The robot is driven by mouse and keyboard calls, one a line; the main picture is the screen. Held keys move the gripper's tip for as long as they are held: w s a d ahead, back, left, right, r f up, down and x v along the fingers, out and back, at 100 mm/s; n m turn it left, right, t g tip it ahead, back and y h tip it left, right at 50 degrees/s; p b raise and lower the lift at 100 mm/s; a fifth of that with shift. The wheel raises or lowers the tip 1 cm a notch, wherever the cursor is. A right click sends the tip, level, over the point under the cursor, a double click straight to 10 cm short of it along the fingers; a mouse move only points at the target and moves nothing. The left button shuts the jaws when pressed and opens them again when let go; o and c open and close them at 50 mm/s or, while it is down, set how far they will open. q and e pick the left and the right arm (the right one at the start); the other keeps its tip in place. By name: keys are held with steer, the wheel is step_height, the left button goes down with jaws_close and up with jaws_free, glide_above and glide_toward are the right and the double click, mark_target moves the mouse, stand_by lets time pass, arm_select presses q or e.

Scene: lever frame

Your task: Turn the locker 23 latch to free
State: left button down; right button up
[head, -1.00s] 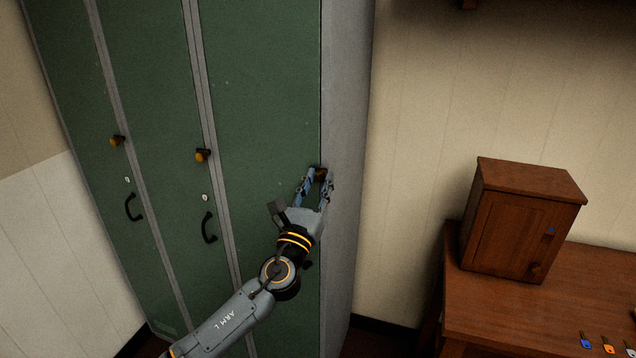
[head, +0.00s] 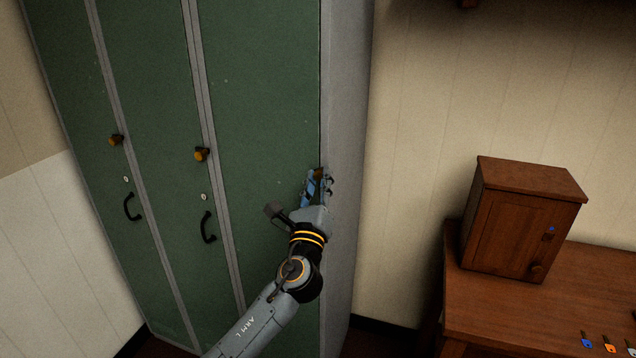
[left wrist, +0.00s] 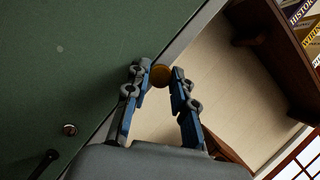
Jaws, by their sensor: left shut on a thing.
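My left gripper (head: 318,180) is at the right edge of the rightmost green locker door (head: 262,110) in the head view. It is shut on a small brownish-yellow latch knob (head: 320,172), which its fingers mostly hide. In the left wrist view the knob (left wrist: 161,75) shows between the two fingertips of the gripper (left wrist: 160,77). A round lock (left wrist: 70,129) and part of a dark handle (left wrist: 44,162) show on the door there. I cannot read any locker number. My right gripper is not in view.
Two other locker doors to the left have yellow-brown knobs (head: 201,154) and black handles (head: 208,227). A wooden cabinet (head: 522,220) stands on a wooden table (head: 480,310) at the right, with several coloured tags (head: 587,343) near its front. Bare wall (head: 420,200) lies between.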

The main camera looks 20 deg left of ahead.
arm_select(q)
steer(key=n+g+y, duration=0.1)
steer(key=n+y, duration=0.1)
steer(key=n, duration=0.3)
steer(key=shift+d+r, duration=0.1)
steer(key=n+g+y+p, duration=0.1)
steer(key=n, duration=0.2)
steer(key=shift+r, duration=0.1)
steer(key=n+g+p, duration=0.2)
steer(key=n, duration=0.2)
steer(key=shift+d+r, duration=0.1)
steer(key=shift+n+g+p, duration=0.5)
steer(key=shift+n+p, duration=0.35)
steer(key=shift+n, duration=0.55)
steer(key=c, duration=1.1)
jaws_free()
steer(key=shift+r, duration=0.1)
